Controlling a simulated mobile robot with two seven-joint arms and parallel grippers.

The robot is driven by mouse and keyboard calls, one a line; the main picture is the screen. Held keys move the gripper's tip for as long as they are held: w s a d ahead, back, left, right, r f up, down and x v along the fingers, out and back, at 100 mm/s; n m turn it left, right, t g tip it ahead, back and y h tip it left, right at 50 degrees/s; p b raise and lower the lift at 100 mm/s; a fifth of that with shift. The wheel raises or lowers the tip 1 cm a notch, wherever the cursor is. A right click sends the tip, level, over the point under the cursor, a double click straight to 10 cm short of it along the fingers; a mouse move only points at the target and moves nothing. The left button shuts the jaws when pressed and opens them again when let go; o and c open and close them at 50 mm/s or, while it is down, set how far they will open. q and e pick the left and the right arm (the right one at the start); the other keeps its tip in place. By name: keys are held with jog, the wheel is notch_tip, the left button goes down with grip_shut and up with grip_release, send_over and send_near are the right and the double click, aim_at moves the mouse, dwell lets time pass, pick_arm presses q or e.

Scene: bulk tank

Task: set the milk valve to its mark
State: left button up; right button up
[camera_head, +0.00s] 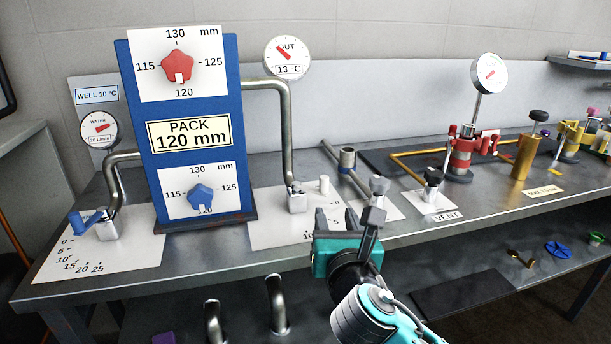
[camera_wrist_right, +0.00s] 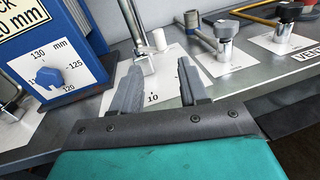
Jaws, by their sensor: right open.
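The valve (camera_head: 297,198) I take for the milk valve stands at the foot of the bent pipe right of the blue panel. It is a metal block with a white upright peg (camera_head: 324,184) beside it, on a white scale card (camera_head: 270,232). It also shows in the right wrist view (camera_wrist_right: 145,63). Most card marks are hidden; a "10" is readable. My right gripper (camera_head: 337,216) is open and empty, in front of the valve and over the card's right side, apart from the valve. In the wrist view its fingers (camera_wrist_right: 160,85) frame the "10". My left gripper is not in view.
The blue panel (camera_head: 193,102) carries a red knob, a blue knob and a "PACK 120 mm" sign. A blue-levered valve (camera_head: 92,222) is at left. Grey-knobbed (camera_head: 379,187) and black-knobbed (camera_head: 433,177) valves stand at right. A round "OUT" dial (camera_head: 287,57) hangs above.

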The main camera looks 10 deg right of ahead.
aim_at(325, 180)
jog(key=shift+n, duration=0.4)
jog(key=w, duration=0.4)
jog(key=w+d+b, duration=0.1)
jog(key=w, duration=0.3)
jog(key=w+r+b, duration=0.1)
jog(key=w, duration=0.3)
jog(key=shift+d, duration=0.35)
jog(key=shift+w, duration=0.55)
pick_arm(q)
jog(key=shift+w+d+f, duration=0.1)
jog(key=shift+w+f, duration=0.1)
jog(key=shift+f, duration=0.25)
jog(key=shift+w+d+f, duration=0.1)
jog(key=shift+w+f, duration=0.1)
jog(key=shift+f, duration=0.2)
pick_arm(e)
jog(key=shift+w+d, duration=0.1)
jog(key=shift+w, duration=0.1)
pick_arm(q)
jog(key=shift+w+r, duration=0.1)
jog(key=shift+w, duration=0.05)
pick_arm(e)
jog(key=c, duration=0.7)
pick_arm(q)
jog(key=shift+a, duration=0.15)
pick_arm(e)
grip_shut()
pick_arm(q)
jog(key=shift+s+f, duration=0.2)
